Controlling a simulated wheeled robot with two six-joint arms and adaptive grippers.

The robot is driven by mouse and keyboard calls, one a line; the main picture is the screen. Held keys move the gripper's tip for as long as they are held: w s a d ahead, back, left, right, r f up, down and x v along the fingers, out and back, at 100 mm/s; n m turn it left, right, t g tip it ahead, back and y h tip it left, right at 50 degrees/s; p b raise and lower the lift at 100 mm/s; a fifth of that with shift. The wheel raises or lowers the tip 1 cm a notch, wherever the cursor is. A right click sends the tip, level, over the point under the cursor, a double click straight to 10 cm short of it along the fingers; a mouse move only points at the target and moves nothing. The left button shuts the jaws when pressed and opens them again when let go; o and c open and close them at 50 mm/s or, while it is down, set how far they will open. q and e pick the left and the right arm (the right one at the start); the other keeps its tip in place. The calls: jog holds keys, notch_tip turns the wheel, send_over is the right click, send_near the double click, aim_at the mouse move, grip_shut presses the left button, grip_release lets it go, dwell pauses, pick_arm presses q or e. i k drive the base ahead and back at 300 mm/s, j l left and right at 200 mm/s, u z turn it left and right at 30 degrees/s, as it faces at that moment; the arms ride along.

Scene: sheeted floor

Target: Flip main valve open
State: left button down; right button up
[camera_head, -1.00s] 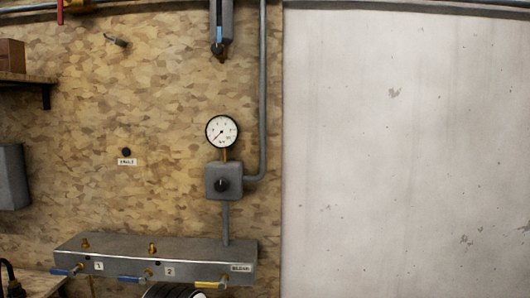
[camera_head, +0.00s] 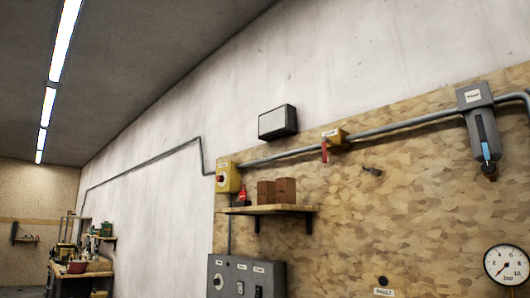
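A brass-yellow valve (camera_head: 338,136) sits on the grey pipe that runs along the upper wall. Its red lever (camera_head: 324,152) hangs down, across the line of the pipe. A small white label is on the valve, too small to read. Neither of my grippers is in view.
A wooden shelf (camera_head: 268,209) with brown boxes (camera_head: 276,191) juts out below and left of the valve. A yellow box with a red button (camera_head: 228,177) is left of it. A grey filter unit (camera_head: 481,125) and a gauge (camera_head: 507,264) are right. A grey control panel (camera_head: 246,277) stands below.

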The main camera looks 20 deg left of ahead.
aim_at(324, 140)
jog(key=u, duration=0.15)
jog(key=i+j+u, duration=0.45)
jog(key=i+j, duration=0.15)
jog(key=i, duration=0.15)
